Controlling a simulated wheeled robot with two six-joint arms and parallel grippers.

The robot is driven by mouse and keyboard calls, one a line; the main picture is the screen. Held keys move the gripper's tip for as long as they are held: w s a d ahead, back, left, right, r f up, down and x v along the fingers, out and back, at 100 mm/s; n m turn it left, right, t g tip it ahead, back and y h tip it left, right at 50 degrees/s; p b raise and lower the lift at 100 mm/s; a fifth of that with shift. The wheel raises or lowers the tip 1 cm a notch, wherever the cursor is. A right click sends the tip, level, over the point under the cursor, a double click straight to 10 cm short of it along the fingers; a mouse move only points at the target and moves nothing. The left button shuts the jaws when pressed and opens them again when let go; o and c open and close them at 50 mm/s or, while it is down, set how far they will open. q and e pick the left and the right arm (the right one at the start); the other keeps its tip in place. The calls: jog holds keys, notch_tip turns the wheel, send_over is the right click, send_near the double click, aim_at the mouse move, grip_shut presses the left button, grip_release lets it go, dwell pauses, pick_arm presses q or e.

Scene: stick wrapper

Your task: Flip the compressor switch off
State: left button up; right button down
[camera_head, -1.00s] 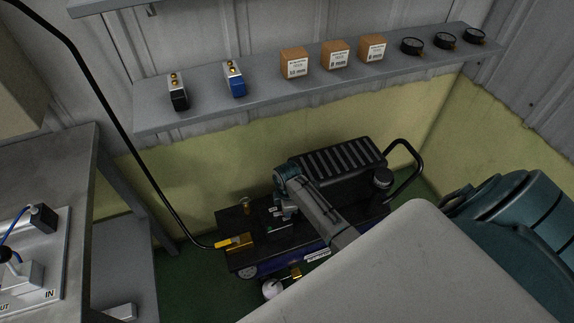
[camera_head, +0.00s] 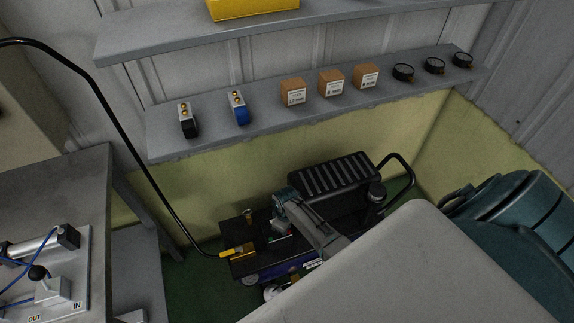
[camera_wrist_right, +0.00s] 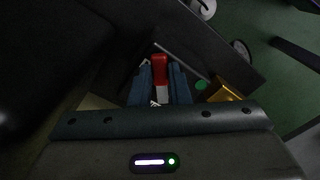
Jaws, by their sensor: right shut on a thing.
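The compressor (camera_head: 330,180) stands on the floor below the shelf, with a black finned cover and a dark top plate. My right gripper (camera_head: 277,231) reaches down onto the plate, left of the finned cover. In the right wrist view a red switch (camera_wrist_right: 159,66) with a pale lower part sits between the two blue-grey fingers of the right gripper (camera_wrist_right: 160,78). The fingers are shut on it. In the head view the gripper hides most of the switch. My left gripper is not in view.
A black hose with a yellow-ended fitting (camera_head: 232,253) runs to the compressor's left end. A grey shelf (camera_head: 215,139) above holds boxes, gauges and two small valves. A workbench (camera_head: 60,190) is at left and teal barrels (camera_head: 510,215) are at right.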

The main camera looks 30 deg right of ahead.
jog(key=m, duration=0.1)
jog(key=a+m+p, duration=0.1)
jog(key=m, duration=0.1)
jog(key=m+p, duration=0.1)
jog(key=shift+s+a+r+m, duration=0.15)
jog(key=shift+s+a+m, duration=0.05)
jog(key=shift+a+m, duration=0.1)
jog(key=shift+w+a+m+p, duration=0.1)
jog(key=shift+a+m+p, duration=0.3)
jog(key=shift+m, duration=0.45)
jog(key=shift+a+m+p, duration=0.2)
jog(key=shift+m+p, duration=0.3)
jog(key=shift+m, duration=0.35)
jog(key=c, duration=1.4)
grip_release()
jog(key=shift+o, duration=0.2)
